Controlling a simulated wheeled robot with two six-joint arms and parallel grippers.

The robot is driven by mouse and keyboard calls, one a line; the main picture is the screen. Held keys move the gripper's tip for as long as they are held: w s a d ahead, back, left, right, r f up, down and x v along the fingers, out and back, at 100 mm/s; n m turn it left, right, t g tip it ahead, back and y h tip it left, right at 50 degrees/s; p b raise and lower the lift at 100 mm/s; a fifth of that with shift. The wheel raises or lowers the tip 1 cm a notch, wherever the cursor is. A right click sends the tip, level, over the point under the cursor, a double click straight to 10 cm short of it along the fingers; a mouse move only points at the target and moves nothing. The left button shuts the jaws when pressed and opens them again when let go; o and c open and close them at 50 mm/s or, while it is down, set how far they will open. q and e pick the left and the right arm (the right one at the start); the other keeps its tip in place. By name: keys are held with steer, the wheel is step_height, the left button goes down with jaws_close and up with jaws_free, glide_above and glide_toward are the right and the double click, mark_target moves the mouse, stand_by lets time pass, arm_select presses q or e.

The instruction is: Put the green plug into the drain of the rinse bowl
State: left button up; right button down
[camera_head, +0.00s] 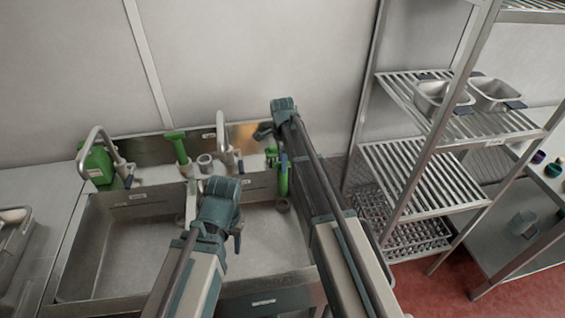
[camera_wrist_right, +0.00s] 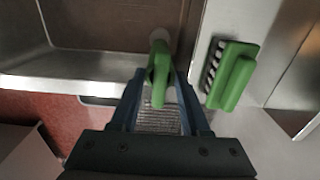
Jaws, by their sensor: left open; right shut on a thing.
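The green plug (camera_head: 283,180) is a tall green piece held upright over the right part of the sink, the rinse bowl (camera_head: 257,255). My right gripper (camera_head: 281,158) is shut on it; in the right wrist view the plug (camera_wrist_right: 158,75) sits between the fingers (camera_wrist_right: 157,100). A grey round piece (camera_head: 282,205) shows just below the plug; I cannot tell whether it is the plug's base or the drain. In the wrist view a pale round spot (camera_wrist_right: 160,38) lies beyond the plug. My left gripper (camera_head: 236,238) is open, over the sink's middle, its fingers partly hidden.
A green brush (camera_wrist_right: 235,75) lies on the ledge beside the bowl. Taps (camera_head: 222,135), a green-handled tool (camera_head: 180,150) and a green canister (camera_head: 97,165) stand along the back ledge. A wire shelf rack (camera_head: 420,185) with metal pans (camera_head: 440,97) stands to the right.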

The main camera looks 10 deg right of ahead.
mark_target(283, 180)
steer(key=shift+f, duration=0.1)
step_height(283, 180, down, 6)
steer(key=b, duration=0.5)
steer(key=shift+r+b, duration=0.2)
steer(key=shift+b, duration=0.2)
steer(key=shift+f, duration=0.3)
steer(key=shift+f+b, duration=1.6)
steer(key=shift+b, duration=0.25)
steer(key=shift+f, duration=0.15)
jaws_free()
stand_by(0.3)
